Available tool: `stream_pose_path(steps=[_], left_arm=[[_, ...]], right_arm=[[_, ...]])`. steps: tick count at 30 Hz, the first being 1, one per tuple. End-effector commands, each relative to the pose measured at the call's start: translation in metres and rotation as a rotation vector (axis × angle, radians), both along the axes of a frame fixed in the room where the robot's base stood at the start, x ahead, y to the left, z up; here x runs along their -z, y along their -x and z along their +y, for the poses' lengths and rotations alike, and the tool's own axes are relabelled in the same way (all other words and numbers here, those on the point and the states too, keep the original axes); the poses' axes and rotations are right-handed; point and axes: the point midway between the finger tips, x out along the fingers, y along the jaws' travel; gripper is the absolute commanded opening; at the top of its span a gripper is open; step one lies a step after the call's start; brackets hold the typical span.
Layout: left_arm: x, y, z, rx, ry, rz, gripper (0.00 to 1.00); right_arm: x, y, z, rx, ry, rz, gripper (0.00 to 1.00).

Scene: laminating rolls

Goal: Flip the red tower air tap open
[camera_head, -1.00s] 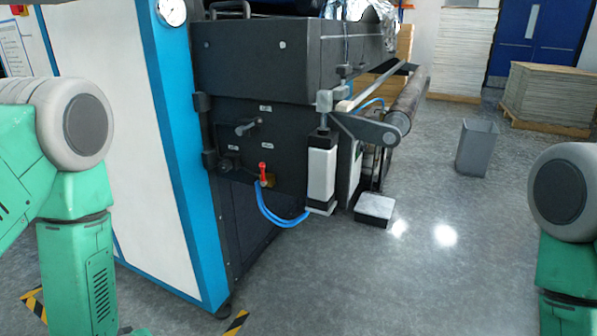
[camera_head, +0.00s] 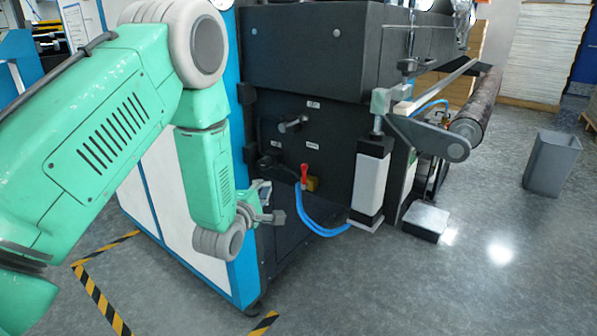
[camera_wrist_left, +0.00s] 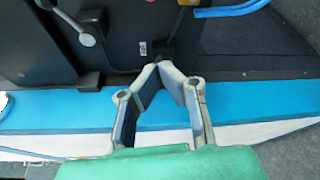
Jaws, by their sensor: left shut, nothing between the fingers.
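The red tap (camera_head: 304,174) is small, with its handle pointing up. It sits by a brass-coloured fitting (camera_head: 313,184) on the dark side panel of the machine, above blue hoses (camera_head: 312,224). My left gripper (camera_head: 272,203) is to the left of the tap and a little lower, apart from it, beside the blue machine edge. In the left wrist view the fingers (camera_wrist_left: 159,67) come together at the tips with nothing between them. There the blue hose (camera_wrist_left: 232,9) runs along the top edge, and the tap is hardly visible, if at all. My right gripper is out of view.
A grey lever handle (camera_head: 292,124) sticks out of the panel above the tap. A black-and-white cylinder (camera_head: 369,182) and a roller (camera_head: 476,110) stand to the right. A grey bin (camera_head: 552,162) is on open floor.

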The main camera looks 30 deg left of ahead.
Motion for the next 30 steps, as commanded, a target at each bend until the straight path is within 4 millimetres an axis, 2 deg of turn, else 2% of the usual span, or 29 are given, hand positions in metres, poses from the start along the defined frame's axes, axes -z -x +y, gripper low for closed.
stream_pose_path(steps=[5,8,19,21,24,30], left_arm=[[0.001,-0.01,0.002,0.002,-0.004,0.0,0.0],[0.002,-0.026,0.005,0.004,-0.005,-0.002,0.0],[0.009,-0.101,0.024,0.004,-0.004,-0.001,0.0],[0.006,-0.105,0.009,0.006,-0.005,0.001,0.0],[0.003,-0.11,-0.001,0.004,-0.005,0.001,0.0],[0.0,-0.116,-0.01,0.002,-0.002,0.002,0.0]], right_arm=[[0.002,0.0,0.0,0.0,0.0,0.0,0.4],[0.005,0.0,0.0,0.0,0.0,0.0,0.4],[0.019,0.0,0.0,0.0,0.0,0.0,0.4],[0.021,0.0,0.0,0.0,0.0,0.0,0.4],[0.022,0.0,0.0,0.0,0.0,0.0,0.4],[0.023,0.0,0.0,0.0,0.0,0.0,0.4]])
